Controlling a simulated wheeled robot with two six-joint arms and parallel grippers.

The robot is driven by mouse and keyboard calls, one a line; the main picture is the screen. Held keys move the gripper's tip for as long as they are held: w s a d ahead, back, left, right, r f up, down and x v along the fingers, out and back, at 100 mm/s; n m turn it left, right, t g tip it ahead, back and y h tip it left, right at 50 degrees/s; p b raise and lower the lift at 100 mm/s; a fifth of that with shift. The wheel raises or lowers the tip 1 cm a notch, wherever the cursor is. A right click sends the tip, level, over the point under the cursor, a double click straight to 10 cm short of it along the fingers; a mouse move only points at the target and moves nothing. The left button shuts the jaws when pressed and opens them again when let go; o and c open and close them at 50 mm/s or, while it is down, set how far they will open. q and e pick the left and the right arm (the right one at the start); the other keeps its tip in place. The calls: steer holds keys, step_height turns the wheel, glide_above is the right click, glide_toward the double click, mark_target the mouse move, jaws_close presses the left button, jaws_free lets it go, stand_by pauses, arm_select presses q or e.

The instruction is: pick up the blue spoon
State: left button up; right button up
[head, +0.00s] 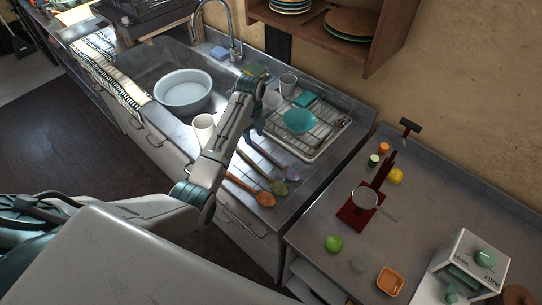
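Several spoons lie side by side on the steel counter in front of the dish rack. An orange spoon (264,198) is nearest, then a dull olive or purplish spoon (279,188), then a greyish-green spoon (291,174). I cannot pick out a clearly blue spoon; my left forearm covers part of this area. My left arm comes in from the left and crosses over the counter. My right gripper is not in view.
A dish rack (327,141) holds a turquoise bowl (299,120). A white cup (204,126) stands close to my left forearm. A sink with a pale basin (183,92) is to the left. A lower counter (436,217) with small items is to the right.

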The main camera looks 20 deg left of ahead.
mark_target(255, 144)
arm_select(q)
step_height(255, 144, down, 3)
steer(key=shift+w+d+f+p, duration=0.15)
steer(key=shift+p, duration=0.45)
steer(key=shift+f, duration=0.45)
steer(key=shift+c, duration=0.2)
jaws_close()
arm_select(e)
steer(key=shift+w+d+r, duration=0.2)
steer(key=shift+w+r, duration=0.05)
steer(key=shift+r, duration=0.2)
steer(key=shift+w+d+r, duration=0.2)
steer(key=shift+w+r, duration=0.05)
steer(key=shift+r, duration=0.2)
